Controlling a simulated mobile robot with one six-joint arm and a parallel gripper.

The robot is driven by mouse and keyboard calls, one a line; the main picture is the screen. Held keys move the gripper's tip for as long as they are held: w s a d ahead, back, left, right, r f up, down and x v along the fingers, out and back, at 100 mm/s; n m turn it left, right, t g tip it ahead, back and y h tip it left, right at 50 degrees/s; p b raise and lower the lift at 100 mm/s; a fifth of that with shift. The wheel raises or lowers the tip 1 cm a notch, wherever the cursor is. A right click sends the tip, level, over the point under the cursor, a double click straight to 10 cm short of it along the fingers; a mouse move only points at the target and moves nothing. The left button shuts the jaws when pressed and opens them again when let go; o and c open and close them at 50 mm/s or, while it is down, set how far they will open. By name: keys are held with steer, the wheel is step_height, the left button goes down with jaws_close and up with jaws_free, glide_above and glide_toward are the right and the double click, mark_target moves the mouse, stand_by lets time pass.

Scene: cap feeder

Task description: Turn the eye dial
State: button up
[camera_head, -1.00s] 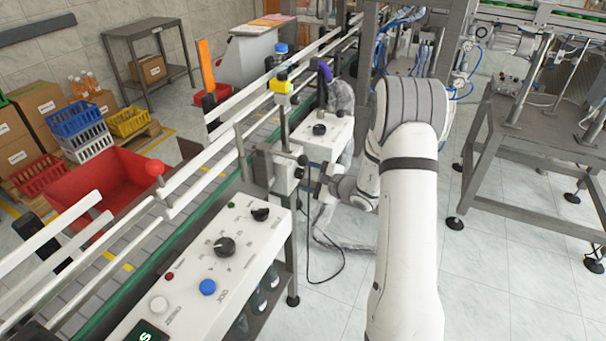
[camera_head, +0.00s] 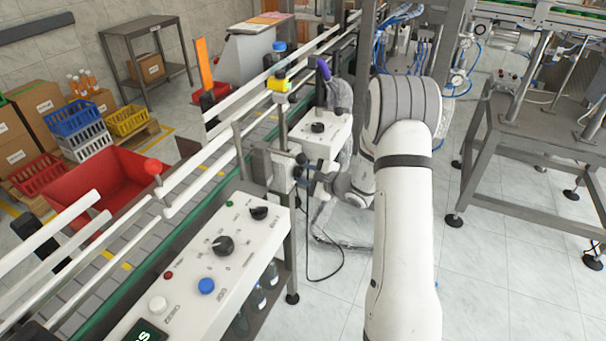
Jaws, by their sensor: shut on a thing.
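A grey bracket (camera_head: 284,172) stands at the conveyor's right rail, with small dark knobs on its right side. An upright post rises from it, near a yellow sensor head (camera_head: 279,84). My gripper (camera_head: 308,183) reaches in from the right, level with the bracket's side. It is shut on a small dark knob there, which appears to be the eye dial. The fingertips and the held knob are small and partly hidden, so the dial's angle cannot be read. Another black knob (camera_head: 301,159) sticks out just above.
A white control panel (camera_head: 186,262) with a black dial (camera_head: 223,245) and several buttons is in front. A white box (camera_head: 330,139) with a black knob (camera_head: 317,128) stands behind the bracket. Conveyor rails run along the left.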

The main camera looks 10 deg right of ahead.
steer(key=m, duration=0.1)
steer(key=m+g+p, duration=0.1)
steer(key=m+g, duration=0.1)
steer(key=shift+w+d+r+y+p, duration=0.1)
steer(key=shift+d+r+y+p, duration=0.05)
steer(key=shift+d+y+p, duration=0.15)
steer(key=shift+w+m+g+y+p, duration=0.1)
steer(key=shift+m+g+y+p, duration=0.4)
steer(key=shift+m+g+p, duration=0.8)
steer(key=shift+m+t+b, duration=0.3)
steer(key=shift+m, duration=0.1)
steer(key=o, duration=0.8)
steer(key=shift+d, duration=0.1)
steer(key=shift+c, duration=0.2)
steer(key=shift+o, duration=1.1)
